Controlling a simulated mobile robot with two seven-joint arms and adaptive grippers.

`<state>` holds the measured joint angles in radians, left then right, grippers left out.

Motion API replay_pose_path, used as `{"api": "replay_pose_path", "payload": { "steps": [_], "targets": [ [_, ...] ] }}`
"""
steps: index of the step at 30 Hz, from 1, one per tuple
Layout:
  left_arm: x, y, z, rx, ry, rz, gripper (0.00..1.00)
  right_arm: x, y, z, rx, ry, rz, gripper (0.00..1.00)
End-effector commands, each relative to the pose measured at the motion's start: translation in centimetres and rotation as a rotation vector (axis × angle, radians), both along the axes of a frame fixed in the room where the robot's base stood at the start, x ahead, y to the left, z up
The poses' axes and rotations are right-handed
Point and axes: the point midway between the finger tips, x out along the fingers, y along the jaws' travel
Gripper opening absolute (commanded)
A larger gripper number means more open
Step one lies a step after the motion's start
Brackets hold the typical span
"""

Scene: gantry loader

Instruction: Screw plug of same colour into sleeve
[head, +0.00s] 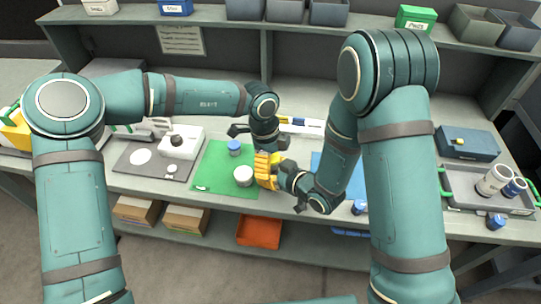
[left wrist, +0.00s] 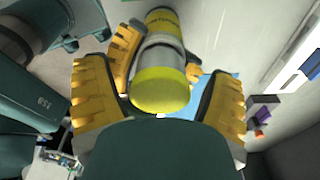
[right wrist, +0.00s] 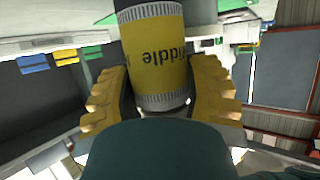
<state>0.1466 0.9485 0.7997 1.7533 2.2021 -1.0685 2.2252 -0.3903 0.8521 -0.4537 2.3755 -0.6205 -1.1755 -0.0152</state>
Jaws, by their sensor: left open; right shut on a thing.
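In the left wrist view a sleeve (left wrist: 162,18) with a yellow label and silver-grey rims points toward my left palm. A yellow plug (left wrist: 160,92) caps its near end; how far it is screwed in is unclear. My left gripper (left wrist: 160,100) is open, one finger on each side of the plug. My right gripper (right wrist: 160,95) is shut on the sleeve, whose "Middle" label shows in the right wrist view. In the head view, my left gripper (head: 262,155) and right gripper (head: 272,170) meet above the table, hiding most of the sleeve.
A green mat (head: 210,170) holds a blue plug (head: 234,147) and a white cylinder (head: 243,176). A grey tray (head: 460,180) at right holds a white sleeve (head: 494,179) and a blue-labelled sleeve (head: 514,187). A blue box (head: 468,146) stands behind. An orange bin (head: 259,232) sits below.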

Motion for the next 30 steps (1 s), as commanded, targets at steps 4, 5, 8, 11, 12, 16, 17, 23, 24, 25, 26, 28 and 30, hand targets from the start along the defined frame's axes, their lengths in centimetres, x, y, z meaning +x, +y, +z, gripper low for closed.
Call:
{"api": "replay_pose_path", "payload": {
  "steps": [4,5,8,11,12,16,17,23,24,25,26,28,30],
  "targets": [
    [0.01,0.01,0.02,0.000,0.000,0.000,0.83,0.05,0.03,0.10,0.001,-0.003,0.000,0.00],
    [0.01,0.01,0.02,0.000,0.000,0.000,0.83,0.05,0.03,0.10,0.001,-0.003,0.000,0.00],
    [0.00,0.00,0.03,0.000,0.000,0.000,0.58,0.04,0.02,0.09,0.001,-0.003,0.000,0.00],
    [0.02,0.01,0.04,0.000,-0.001,0.001,0.23,0.04,0.04,0.11,0.002,-0.004,0.000,0.00],
    [0.04,0.01,0.03,0.000,-0.001,0.001,0.09,0.03,0.08,0.12,0.002,-0.003,0.001,0.00],
    [0.02,0.00,0.01,-0.001,0.000,0.001,0.01,0.03,0.11,0.15,0.003,-0.004,0.002,0.00],
    [0.02,0.00,0.01,-0.001,0.001,0.001,0.01,0.03,0.11,0.15,0.003,-0.004,0.002,0.00],
    [0.02,-0.02,-0.01,-0.001,0.000,-0.091,0.01,0.05,0.12,0.18,0.003,-0.005,0.003,0.00],
    [0.02,-0.02,-0.01,-0.002,0.000,-0.144,0.01,0.06,0.13,0.18,0.003,-0.005,0.003,0.00],
    [0.01,-0.01,-0.01,-0.002,0.001,-0.186,0.01,0.06,0.13,0.18,0.003,-0.005,0.003,0.00],
    [0.00,0.00,-0.01,-0.003,0.002,-0.233,0.01,0.06,0.13,0.18,0.003,-0.005,0.003,0.00],
    [-0.03,0.01,-0.04,-0.004,0.002,-0.338,0.01,0.06,0.13,0.19,0.004,-0.006,0.003,0.00],
    [-0.03,0.03,-0.05,-0.005,0.002,-0.433,0.01,0.07,0.13,0.20,0.004,-0.006,0.003,0.00]
  ]
}}
